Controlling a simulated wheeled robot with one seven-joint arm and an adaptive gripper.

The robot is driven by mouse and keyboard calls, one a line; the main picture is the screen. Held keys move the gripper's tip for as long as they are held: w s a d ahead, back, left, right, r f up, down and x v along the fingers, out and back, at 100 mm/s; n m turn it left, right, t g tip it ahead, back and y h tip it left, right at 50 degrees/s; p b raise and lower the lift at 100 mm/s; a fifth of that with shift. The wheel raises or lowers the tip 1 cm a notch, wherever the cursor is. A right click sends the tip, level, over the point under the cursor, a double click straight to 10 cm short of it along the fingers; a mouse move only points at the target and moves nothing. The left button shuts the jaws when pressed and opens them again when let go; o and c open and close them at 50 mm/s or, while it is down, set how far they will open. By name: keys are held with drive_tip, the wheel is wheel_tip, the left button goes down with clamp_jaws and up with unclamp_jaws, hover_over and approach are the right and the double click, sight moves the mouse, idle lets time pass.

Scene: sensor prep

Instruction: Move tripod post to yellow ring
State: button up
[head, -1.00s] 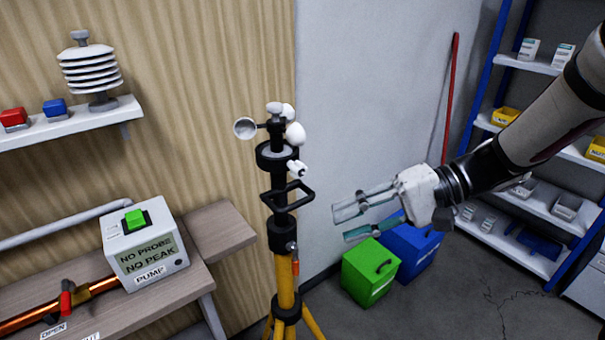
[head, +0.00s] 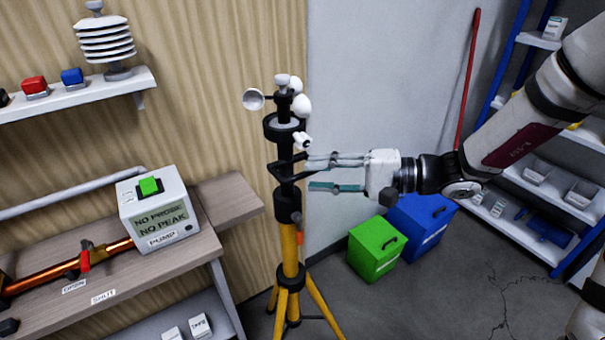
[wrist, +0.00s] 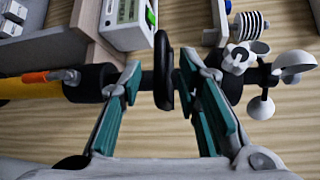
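The tripod post (head: 286,165) is black and upright, with white cups at its top and a black loop handle on its side. It rises from a yellow tripod (head: 289,250) with an orange lever at its collar. No separate yellow ring can be made out. My gripper (head: 312,174) points left at the post, level with the handle. In the wrist view, my gripper's teal fingers (wrist: 163,95) are spread apart. The black handle (wrist: 163,70) lies between them, with a gap on each side. The post also shows in this view (wrist: 148,80), running sideways behind the fingers.
A bench (head: 225,205) with a pump box (head: 158,210) stands left of the tripod. A wall shelf (head: 85,95) hangs above it. Green (head: 376,253) and blue (head: 420,228) bins stand on the floor to the right, before blue-framed shelving.

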sight(307, 175)
drive_tip(key=shift+x, duration=1.95)
drive_tip(key=shift+c, duration=0.6)
clamp_jaws()
